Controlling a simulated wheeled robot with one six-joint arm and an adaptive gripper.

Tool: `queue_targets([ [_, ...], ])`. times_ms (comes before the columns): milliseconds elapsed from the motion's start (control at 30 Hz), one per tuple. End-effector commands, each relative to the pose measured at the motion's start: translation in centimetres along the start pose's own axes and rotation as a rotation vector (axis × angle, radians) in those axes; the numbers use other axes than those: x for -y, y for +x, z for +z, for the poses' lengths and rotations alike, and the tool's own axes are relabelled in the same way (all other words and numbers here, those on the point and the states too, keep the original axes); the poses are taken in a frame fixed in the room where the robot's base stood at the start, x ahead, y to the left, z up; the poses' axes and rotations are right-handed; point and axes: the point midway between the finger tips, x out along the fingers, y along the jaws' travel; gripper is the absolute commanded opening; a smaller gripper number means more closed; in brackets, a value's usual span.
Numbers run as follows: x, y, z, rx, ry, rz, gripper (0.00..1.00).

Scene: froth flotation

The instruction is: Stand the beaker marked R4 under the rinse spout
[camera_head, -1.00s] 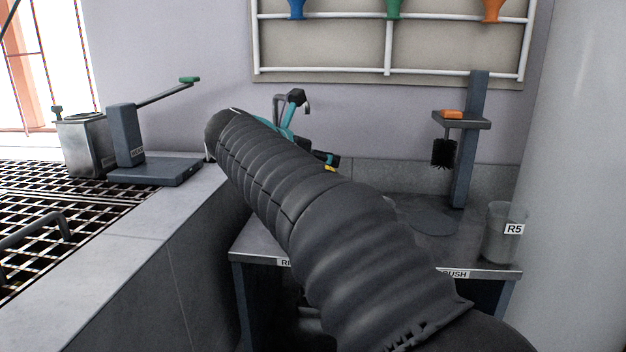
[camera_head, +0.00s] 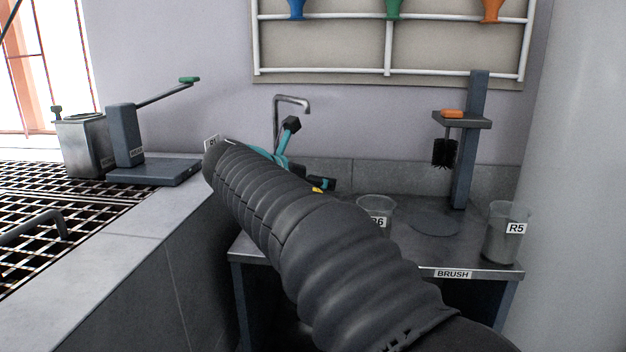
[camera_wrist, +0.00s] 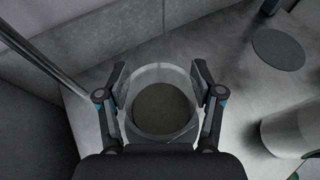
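In the wrist view a clear beaker (camera_wrist: 160,130) is between the two fingers of my gripper (camera_wrist: 160,80), which appear to touch its sides. A dark disc shows through it; I cannot tell whether it is contents or something beneath. No R4 mark is readable on it. In the head view my teal and black gripper (camera_head: 290,150) is at the back left of the bench, and my arm hides the beaker. The rinse spout (camera_head: 291,101) is a bent metal pipe just behind my gripper; a metal pipe (camera_wrist: 45,52) also crosses the wrist view's upper left.
Beaker R6 (camera_head: 374,205) stands right of my arm, and beaker R5 (camera_head: 503,240) at the right end of the bench (camera_head: 470,262). A brush stand (camera_head: 466,150) rises behind a dark round pad (camera_head: 434,222). A raised ledge with grating (camera_head: 70,210) lies left.

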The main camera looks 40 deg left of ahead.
Motion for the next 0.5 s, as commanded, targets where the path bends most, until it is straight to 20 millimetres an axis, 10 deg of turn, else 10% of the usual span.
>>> queue_targets([
  [500, -0.1, -1.2, 0.3, 0.0, 0.001, 0.002, 0.82],
])
